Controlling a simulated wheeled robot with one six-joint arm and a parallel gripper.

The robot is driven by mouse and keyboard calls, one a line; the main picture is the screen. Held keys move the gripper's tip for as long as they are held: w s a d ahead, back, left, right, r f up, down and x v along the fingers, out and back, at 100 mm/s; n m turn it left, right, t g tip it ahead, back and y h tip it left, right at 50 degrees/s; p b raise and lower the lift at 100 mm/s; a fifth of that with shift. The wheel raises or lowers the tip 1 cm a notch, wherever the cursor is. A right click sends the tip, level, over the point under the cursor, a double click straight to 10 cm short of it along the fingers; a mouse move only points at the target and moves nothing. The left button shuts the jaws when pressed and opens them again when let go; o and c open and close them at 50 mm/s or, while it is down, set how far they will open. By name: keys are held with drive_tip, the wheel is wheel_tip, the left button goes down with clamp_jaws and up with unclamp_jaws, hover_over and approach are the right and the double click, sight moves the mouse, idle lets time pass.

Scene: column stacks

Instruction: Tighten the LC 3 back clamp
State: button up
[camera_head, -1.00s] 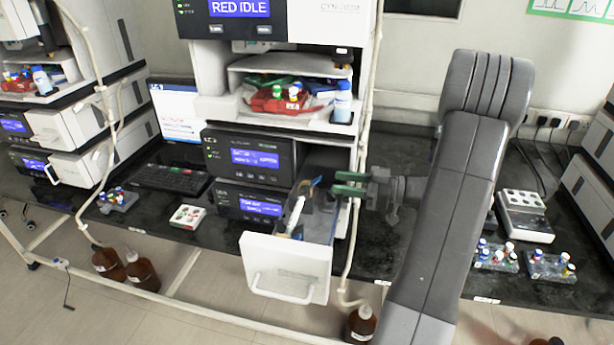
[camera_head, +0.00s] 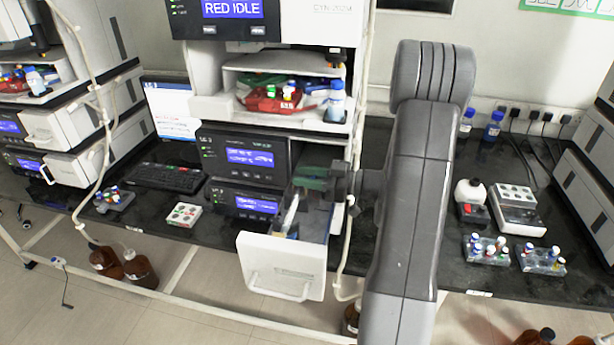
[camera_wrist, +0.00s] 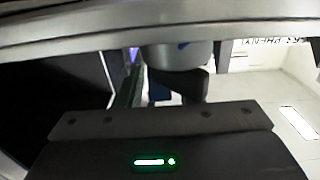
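A white-fronted drawer (camera_head: 282,262) is pulled out below the middle instrument stack. A pale column-like part (camera_head: 291,214) lies inside it, toward the left. My gripper (camera_head: 309,179) reaches in from the right, with its green fingers over the back of the drawer. In the wrist view, a silvery cylinder (camera_wrist: 180,55) with a blue mark is close in front of my gripper. A green finger (camera_wrist: 126,88) shows left of it, and a dark part sits below it. I cannot make out the back clamp or whether the fingers touch it. The finger gap is hidden.
The stack's control units (camera_head: 243,157) stand just left of and above the drawer. A white tube (camera_head: 349,235) hangs at its right, close to my arm. Vial racks (camera_head: 487,250) and a white device (camera_head: 516,208) stand on the right bench. Brown bottles (camera_head: 140,268) stand on the floor.

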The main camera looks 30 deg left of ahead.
clamp_jaws()
drive_tip(key=shift+r, duration=0.1)
